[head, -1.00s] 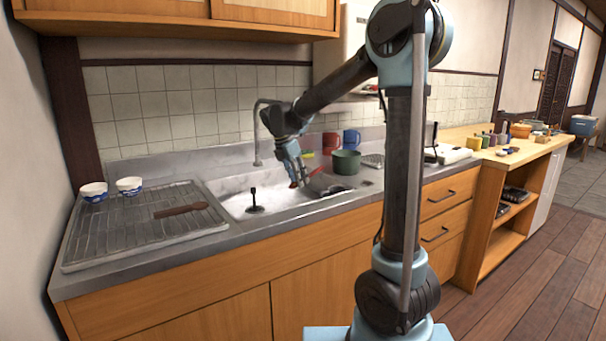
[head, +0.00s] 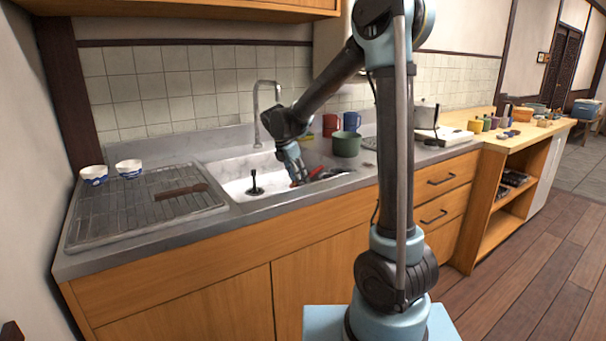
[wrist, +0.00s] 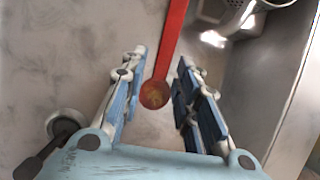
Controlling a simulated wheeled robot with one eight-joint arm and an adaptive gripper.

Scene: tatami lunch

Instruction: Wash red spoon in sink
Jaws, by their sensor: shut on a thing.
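The red spoon (wrist: 170,45) lies between my gripper's fingers in the wrist view. Its round bowl is nearest the palm and its handle runs out past the fingertips. In the head view a small red part (head: 315,172) shows beside the fingers. My gripper (wrist: 162,66) is shut on the spoon, though the contact is hard to make out. In the head view my gripper (head: 298,180) points down inside the pale sink (head: 230,187). The curved metal tap (head: 257,115) stands behind it. I cannot see any running water.
A black-handled fitting (head: 254,184) stands upright in the sink, left of my gripper. A green pot (head: 346,144), a red mug (head: 330,125) and a blue mug (head: 351,121) stand behind right. The drying rack (head: 110,225) at left holds two bowls and a brown utensil.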

